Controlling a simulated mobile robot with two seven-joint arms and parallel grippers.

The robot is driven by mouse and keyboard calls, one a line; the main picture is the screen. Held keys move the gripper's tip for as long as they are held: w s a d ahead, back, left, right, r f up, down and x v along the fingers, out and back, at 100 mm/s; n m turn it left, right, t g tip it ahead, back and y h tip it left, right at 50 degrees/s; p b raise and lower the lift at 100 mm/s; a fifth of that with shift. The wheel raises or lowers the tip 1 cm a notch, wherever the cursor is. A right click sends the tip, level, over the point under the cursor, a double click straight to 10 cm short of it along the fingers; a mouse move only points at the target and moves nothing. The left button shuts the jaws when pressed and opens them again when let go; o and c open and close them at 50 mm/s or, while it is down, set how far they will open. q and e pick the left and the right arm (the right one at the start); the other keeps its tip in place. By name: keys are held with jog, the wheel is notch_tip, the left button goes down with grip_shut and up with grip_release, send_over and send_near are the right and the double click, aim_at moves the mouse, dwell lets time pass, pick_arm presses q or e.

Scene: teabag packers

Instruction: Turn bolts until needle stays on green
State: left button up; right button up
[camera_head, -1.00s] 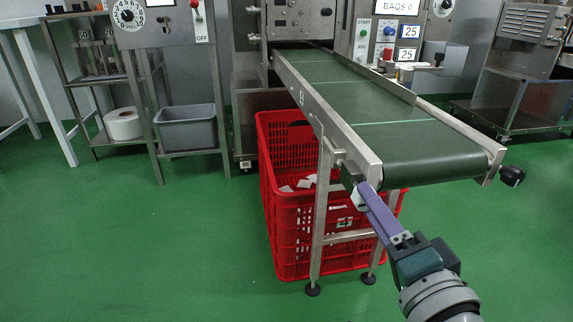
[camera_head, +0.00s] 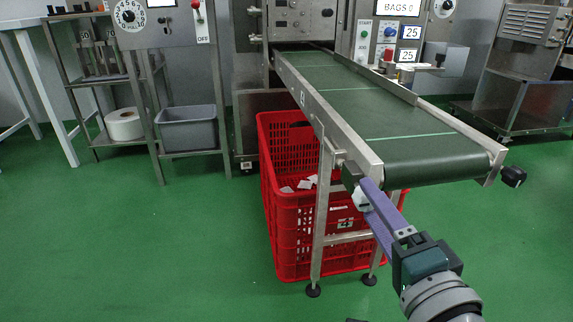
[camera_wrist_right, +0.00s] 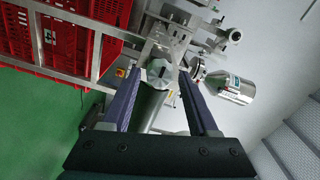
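My right gripper (camera_head: 368,198) is at the near left corner of the conveyor's end, its two purple fingers spread apart. A pale bolt head (camera_head: 362,201) shows by the fingertips, below a dark block on the conveyor frame. In the right wrist view the grey faceted bolt head (camera_wrist_right: 159,73) with a dark slot lies ahead of and between the open fingertips (camera_wrist_right: 160,78). I cannot tell whether a finger touches it. A black knob (camera_head: 512,176) sits at the conveyor's right corner. No needle with a green zone can be made out. My left gripper is not in view.
The green conveyor belt (camera_head: 400,140) runs back to the machine. A red crate (camera_head: 290,235) with white packets stands under it, behind a conveyor leg (camera_head: 319,225). A silver cylinder (camera_wrist_right: 234,88) is right of the bolt head in the wrist view. Green floor is clear at left.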

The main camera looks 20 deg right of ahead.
jog(key=shift+o, duration=0.7)
jog(key=p+v, duration=0.2)
jog(key=v, duration=0.8)
jog(key=shift+d, duration=0.1)
